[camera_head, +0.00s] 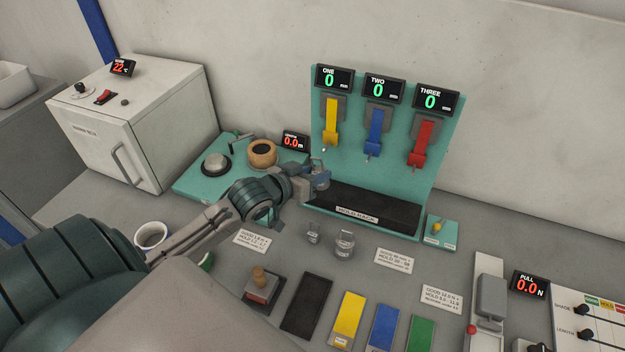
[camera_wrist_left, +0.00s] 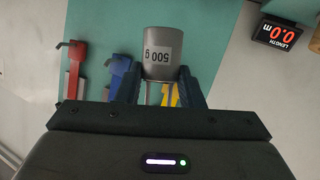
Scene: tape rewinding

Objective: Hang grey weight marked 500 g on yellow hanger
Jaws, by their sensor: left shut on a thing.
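The grey weight marked 500 g (camera_wrist_left: 163,55) is between the fingers of my left gripper in the left wrist view, its label upside down in the picture. My left gripper (camera_head: 319,178) is shut on it, in front of the teal board's lower left part in the head view. The gripper largely hides the weight there. The yellow hanger (camera_head: 331,120) is on the board under the display ONE, above my gripper, with nothing on its hook. In the wrist view the yellow hanger (camera_wrist_left: 174,96) is partly hidden behind the weight and a finger. My right gripper is not in view.
A blue hanger (camera_head: 376,132) and a red hanger (camera_head: 421,144) are to the right of the yellow one. A dark mold rack (camera_head: 365,208) lies below them. A small weight (camera_head: 313,233) and a larger one (camera_head: 344,243) stand on the table.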

